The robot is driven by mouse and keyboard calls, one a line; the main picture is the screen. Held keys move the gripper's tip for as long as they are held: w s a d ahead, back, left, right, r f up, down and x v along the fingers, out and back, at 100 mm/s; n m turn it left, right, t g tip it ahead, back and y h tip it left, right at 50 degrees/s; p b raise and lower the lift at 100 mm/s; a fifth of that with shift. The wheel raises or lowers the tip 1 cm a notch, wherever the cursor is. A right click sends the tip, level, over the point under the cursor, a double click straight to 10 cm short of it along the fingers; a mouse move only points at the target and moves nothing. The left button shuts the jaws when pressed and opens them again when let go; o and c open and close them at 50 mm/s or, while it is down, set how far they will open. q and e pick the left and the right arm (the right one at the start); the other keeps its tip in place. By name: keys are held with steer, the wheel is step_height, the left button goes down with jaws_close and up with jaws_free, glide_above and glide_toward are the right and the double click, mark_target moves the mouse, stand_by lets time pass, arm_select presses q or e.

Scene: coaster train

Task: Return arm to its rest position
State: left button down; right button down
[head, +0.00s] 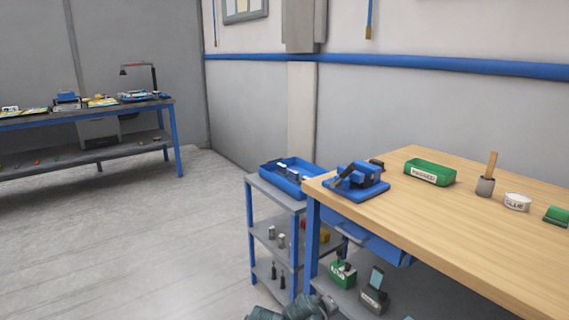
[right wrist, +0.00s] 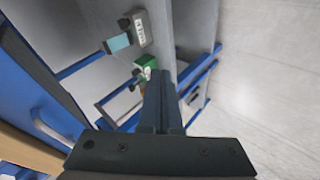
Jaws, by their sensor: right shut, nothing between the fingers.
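My right gripper (right wrist: 163,80) is shut and empty in the right wrist view, its dark fingers pressed together and pointing away from the camera. It is above or beside the workbench's lower shelf; how far apart they are is hard to judge. In the head view, part of one of my arms (head: 295,309) shows at the bottom edge, low in front of the small shelf rack, with its gripper not clearly visible. My left gripper is in neither view.
The wooden workbench (head: 470,220) fills the right, with a blue drawer (head: 372,242) beneath. A grey-blue shelf rack (head: 262,184) adjoins it. A green box (head: 343,272) and a device stand (head: 375,299) sit on the lower shelf. The floor (head: 150,240) at left is clear.

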steer(key=s+a+f+m+g+y, duration=0.1)
steer(key=s+a+f+g+y, duration=0.2)
steer(key=s, duration=0.5)
steer(key=s+a+f+m+g+y, duration=0.1)
steer(key=s+a+f+g, duration=0.35)
steer(key=s, duration=0.45)
step_height(320, 180, up, 30)
steer(key=p, duration=2.9)
steer(key=shift+w+r+p, duration=0.2)
steer(key=shift+w+p, duration=0.1)
steer(key=shift+p, duration=0.05)
